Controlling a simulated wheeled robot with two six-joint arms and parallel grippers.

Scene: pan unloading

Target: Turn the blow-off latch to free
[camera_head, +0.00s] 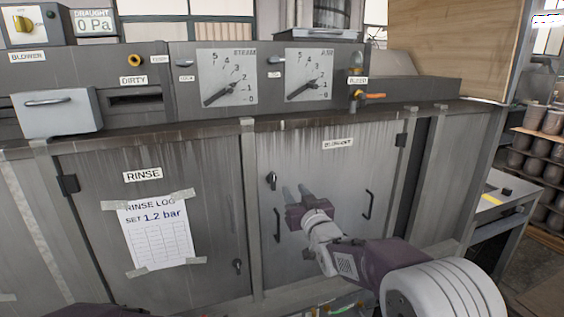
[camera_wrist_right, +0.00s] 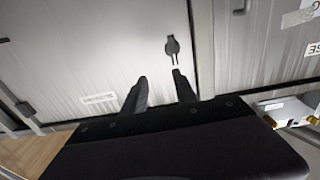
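The label on this door (camera_head: 338,143) is too blurred to read surely. In the wrist view the latch (camera_wrist_right: 172,46) shows just beyond the fingertips. My left gripper is not in view.
Above are two gauges and an orange-levered valve (camera_head: 370,96). A grey box (camera_head: 58,112) juts out at the upper left.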

